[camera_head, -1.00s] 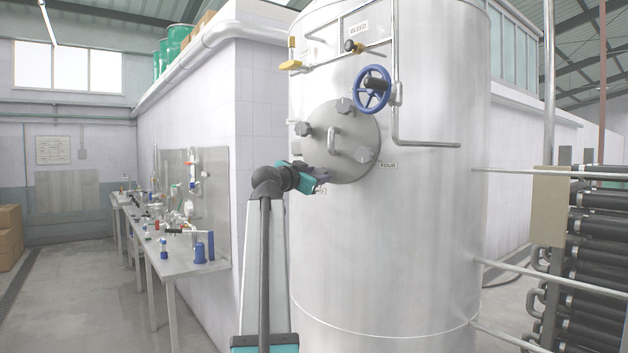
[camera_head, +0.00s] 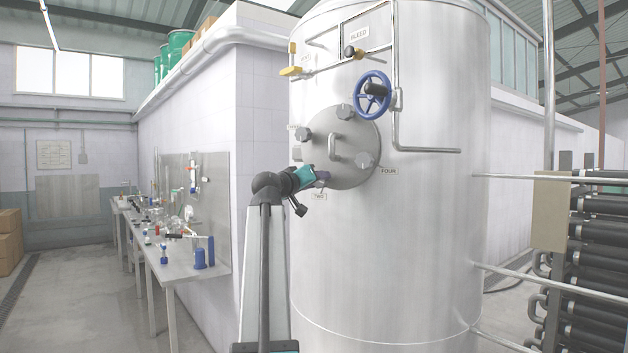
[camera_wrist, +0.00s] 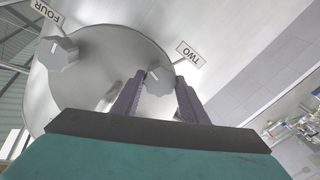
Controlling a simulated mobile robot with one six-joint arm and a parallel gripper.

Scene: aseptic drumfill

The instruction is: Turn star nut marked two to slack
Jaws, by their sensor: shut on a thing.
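The star nut marked two (camera_wrist: 158,82) is a grey lobed knob at the edge of the round steel hatch (camera_wrist: 100,50), beside the TWO label (camera_wrist: 187,54). In the head view the TWO label (camera_head: 319,196) hangs just below my gripper (camera_head: 324,179), and the nut is hidden there. In the wrist view my gripper (camera_wrist: 160,90) has one dark finger on each side of the nut and is shut on it. The hatch (camera_head: 345,135) lies flat against the steel tank.
Star nut four (camera_head: 364,160) is right of my gripper, by its FOUR label (camera_head: 389,171). Other star nuts (camera_head: 303,134) and a bar handle (camera_head: 335,147) stand out from the hatch. A blue handwheel (camera_head: 372,95) and pipe (camera_head: 397,130) are above right. A workbench (camera_head: 180,262) is at left.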

